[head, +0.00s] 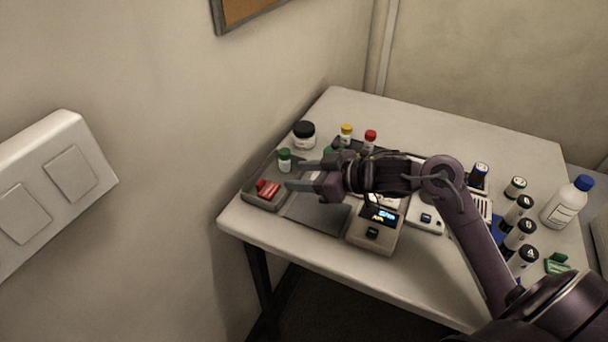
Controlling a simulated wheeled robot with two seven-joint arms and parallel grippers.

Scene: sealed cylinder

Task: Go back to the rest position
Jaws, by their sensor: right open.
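My right arm reaches in from the lower right over the white table (420,290). My right gripper (296,175) is open, its two fingers pointing left with a gap between them. Nothing shows between the fingertips. It hangs above the left part of the table, close to a grey tray (264,203) that holds a red item (268,188). I cannot tell the height of the gripper above the table. My left gripper is not in view.
A green-capped vial (285,161), a black-lidded jar (304,135), and yellow-capped (346,134) and red-capped (370,138) vials stand near the gripper. A device with a lit screen (377,230) sits below the arm. Several black-capped cylinders (525,230) and a blue-capped bottle (567,202) stand right.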

